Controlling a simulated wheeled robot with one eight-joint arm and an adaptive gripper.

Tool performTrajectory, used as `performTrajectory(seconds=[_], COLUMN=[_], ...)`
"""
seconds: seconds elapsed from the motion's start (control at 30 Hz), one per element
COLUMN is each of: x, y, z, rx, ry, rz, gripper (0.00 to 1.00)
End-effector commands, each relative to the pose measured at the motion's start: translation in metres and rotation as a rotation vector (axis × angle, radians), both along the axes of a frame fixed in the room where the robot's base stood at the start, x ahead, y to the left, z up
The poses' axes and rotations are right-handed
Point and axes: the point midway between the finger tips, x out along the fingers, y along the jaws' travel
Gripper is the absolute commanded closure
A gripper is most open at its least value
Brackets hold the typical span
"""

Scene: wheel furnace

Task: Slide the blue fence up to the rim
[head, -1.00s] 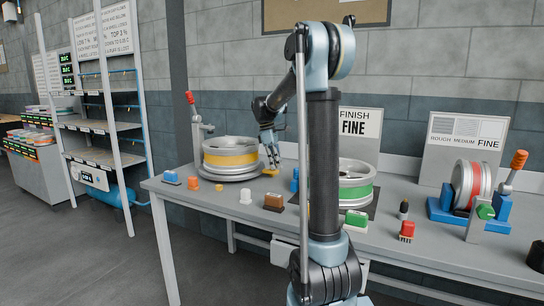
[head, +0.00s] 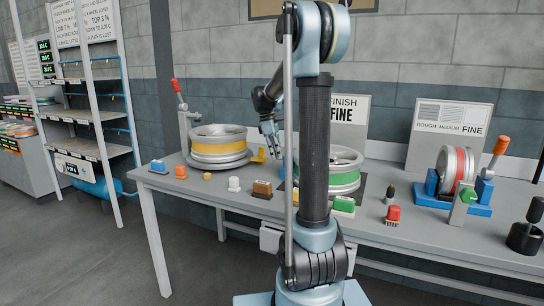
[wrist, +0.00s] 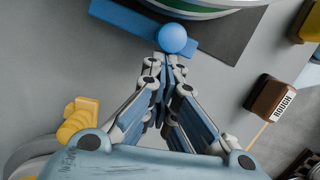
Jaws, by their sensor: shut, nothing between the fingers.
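The blue fence (wrist: 135,16) is a flat bar with a round blue knob (wrist: 172,39) in the wrist view. It lies beside the wheel with the green band (wrist: 205,8), at its near edge. Whether the bar touches the rim is not clear. My gripper (wrist: 170,62) is shut and empty, its fingertips right at the knob; I cannot tell if they touch it. In the head view my gripper (head: 271,146) is over the bench between the yellow-banded wheel (head: 218,147) and the green-banded wheel (head: 345,170). My arm hides most of the fence there.
A brown block marked ROUGH (wrist: 272,98) and a yellow piece (wrist: 80,120) lie either side of my gripper. Small coloured blocks line the bench front. A red-banded wheel (head: 455,170) stands in a blue holder at the right.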

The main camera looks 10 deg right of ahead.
Motion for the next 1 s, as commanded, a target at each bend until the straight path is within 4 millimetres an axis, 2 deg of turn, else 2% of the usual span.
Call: performTrajectory(seconds=[0.07, 0.47, 0.67, 1.0], x=[-0.004, -0.003, 0.000, 0.007], y=[-0.006, -0.004, 0.002, 0.016], z=[0.000, 0.005, 0.030, 0.089], rx=[-0.003, -0.002, -0.002, -0.002], ry=[0.001, 0.001, 0.001, 0.002], rz=[-0.003, -0.002, -0.001, -0.001], gripper=[1.00, 1.00, 1.00, 1.00])
